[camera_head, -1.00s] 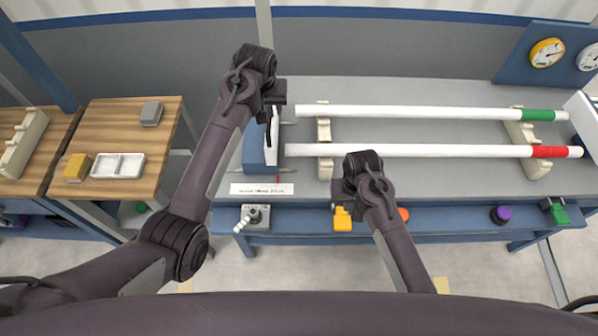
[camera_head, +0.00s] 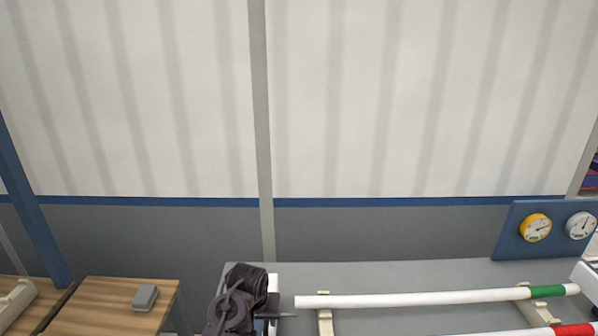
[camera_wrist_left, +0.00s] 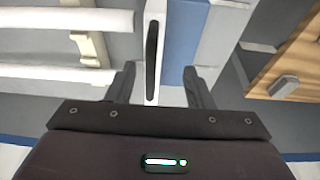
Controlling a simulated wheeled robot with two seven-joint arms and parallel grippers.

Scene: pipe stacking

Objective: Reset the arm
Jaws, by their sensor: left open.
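My left gripper (camera_head: 268,308) is at the bottom of the head view, at the left end of the grey table (camera_head: 380,274). In the left wrist view my left gripper (camera_wrist_left: 161,86) has its two fingers spread apart. A white upright panel with a dark slot or handle (camera_wrist_left: 152,50) lies between and beyond the fingers; I cannot tell whether they touch it. A white pipe with a green band (camera_head: 420,299) lies across cream supports (camera_head: 325,318). A second white pipe, with a red band (camera_head: 490,332), is cut off by the lower edge. My right gripper is out of view.
A wooden table (camera_head: 100,304) with a grey block (camera_head: 145,297) stands at the left. A blue board (camera_head: 513,232) with a yellow gauge (camera_head: 537,227) and a white gauge (camera_head: 580,225) stands at the back right. A pale wall (camera_head: 400,100) fills the upper view.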

